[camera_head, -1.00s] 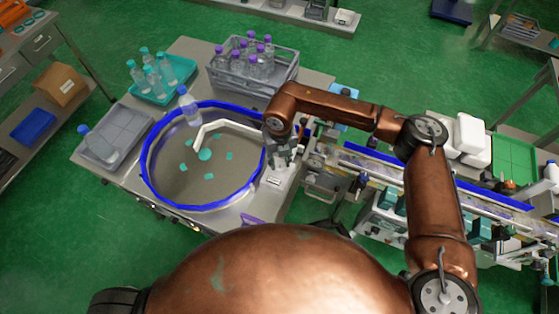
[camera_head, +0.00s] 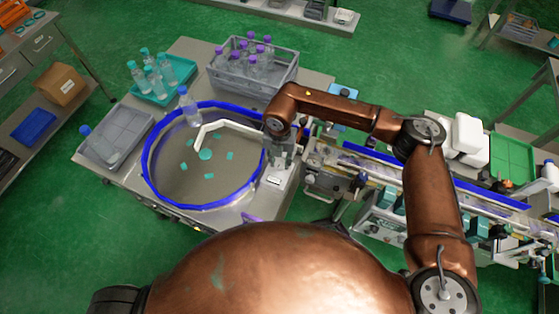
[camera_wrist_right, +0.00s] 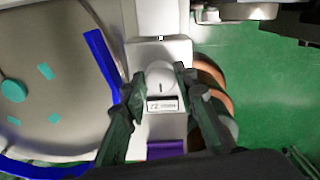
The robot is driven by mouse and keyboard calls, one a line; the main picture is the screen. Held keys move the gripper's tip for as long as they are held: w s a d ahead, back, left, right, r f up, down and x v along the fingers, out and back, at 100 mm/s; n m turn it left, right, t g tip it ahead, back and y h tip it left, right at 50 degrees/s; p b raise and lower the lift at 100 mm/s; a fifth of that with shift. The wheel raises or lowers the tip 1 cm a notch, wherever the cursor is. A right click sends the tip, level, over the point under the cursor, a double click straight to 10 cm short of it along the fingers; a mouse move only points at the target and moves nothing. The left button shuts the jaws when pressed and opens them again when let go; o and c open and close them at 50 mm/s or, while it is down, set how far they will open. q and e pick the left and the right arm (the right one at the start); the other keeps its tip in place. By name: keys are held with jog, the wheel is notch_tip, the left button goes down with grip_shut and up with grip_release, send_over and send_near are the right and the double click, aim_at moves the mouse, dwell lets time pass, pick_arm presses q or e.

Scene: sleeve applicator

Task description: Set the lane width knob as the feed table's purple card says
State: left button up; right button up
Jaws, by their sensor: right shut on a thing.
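The lane width knob (camera_wrist_right: 159,77) is a pale round knob with a short dark mark, on a white housing (camera_wrist_right: 157,54) at the right side of the feed table. My right gripper (camera_wrist_right: 157,84) is shut on it, with a dark finger at each side. A small label (camera_wrist_right: 163,104) lies just below the knob; its print is too small to read surely. The purple card (camera_wrist_right: 166,149) is below the housing, partly hidden and unreadable; its edge also shows in the head view (camera_head: 250,217). In the head view my right gripper (camera_head: 281,153) covers the knob. My left gripper is out of view.
A round turntable with a blue rim (camera_head: 148,180) and teal pieces lies left of the gripper. A grey crate of bottles (camera_head: 235,85) and a teal tray of bottles (camera_head: 180,72) stand behind. A conveyor with a blue guide rail (camera_head: 440,180) runs off to the right.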

aim_at(279, 164)
jog(key=o, duration=1.1)
jog(key=shift+o, duration=0.2)
notch_tip(279, 164, up, 12)
dwell(0.4)
